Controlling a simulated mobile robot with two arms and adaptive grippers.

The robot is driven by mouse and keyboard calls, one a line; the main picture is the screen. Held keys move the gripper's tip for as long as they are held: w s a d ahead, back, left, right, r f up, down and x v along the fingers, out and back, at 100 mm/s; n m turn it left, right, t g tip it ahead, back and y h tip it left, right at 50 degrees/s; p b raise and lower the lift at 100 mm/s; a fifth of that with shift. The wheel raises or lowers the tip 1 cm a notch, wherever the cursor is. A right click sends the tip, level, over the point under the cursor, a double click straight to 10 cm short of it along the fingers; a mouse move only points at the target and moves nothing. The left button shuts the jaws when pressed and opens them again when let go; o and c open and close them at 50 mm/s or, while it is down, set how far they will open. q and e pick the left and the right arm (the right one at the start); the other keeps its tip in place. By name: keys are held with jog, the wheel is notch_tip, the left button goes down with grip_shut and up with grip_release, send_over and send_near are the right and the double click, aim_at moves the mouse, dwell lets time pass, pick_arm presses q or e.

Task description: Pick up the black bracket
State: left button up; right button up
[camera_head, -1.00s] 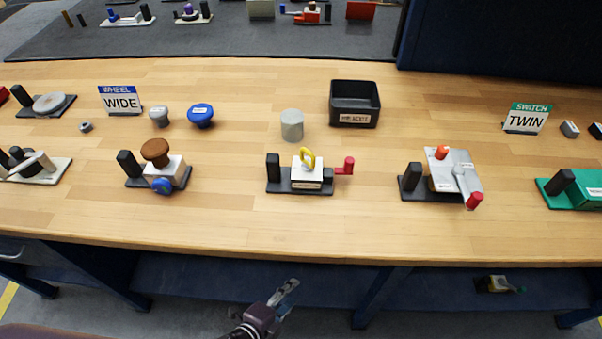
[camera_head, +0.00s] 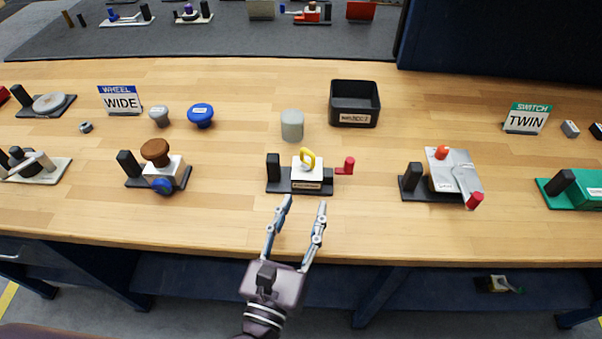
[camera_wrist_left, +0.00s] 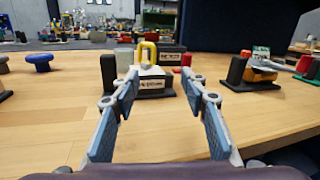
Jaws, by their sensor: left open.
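A black bracket (camera_head: 273,168) with a flat base and an upright post stands at the middle of the wooden bench. It carries a white block (camera_head: 306,172) with a yellow ring on top and a red handle (camera_head: 346,166) at its right side. In the left wrist view the bracket's post (camera_wrist_left: 108,72) is at the left of the block. My left gripper (camera_head: 305,203) is open and empty, just in front of this bracket, its fingers pointing at it and apart from it. The left gripper (camera_wrist_left: 160,82) also frames the block in the wrist view. My right gripper is out of view.
Similar black brackets stand left, with a brown knob (camera_head: 155,152), and right, with a grey plate (camera_head: 452,165). A grey cylinder (camera_head: 292,125) and an open black bin (camera_head: 355,103) are behind.

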aim_at(272, 167)
pick_arm(q)
jog(key=a+y, duration=0.1)
jog(key=a, duration=0.1)
jog(key=a+n+y, duration=0.1)
jog(key=a+y, duration=0.2)
jog(key=a, duration=0.1)
jog(key=shift+w+a+f+n, duration=0.1)
jog(key=shift+w+a+n, duration=0.2)
jog(key=shift+w, duration=0.1)
jog(key=w, duration=0.6)
jog(key=shift+a, duration=0.1)
jog(key=shift+w+f, duration=0.15)
jog(key=shift+w, duration=1.35)
jog(key=shift+w+f, duration=0.15)
jog(key=shift+w, duration=1.35)
jog(key=shift+c, duration=0.7)
grip_shut()
jog(key=shift+r, duration=0.1)
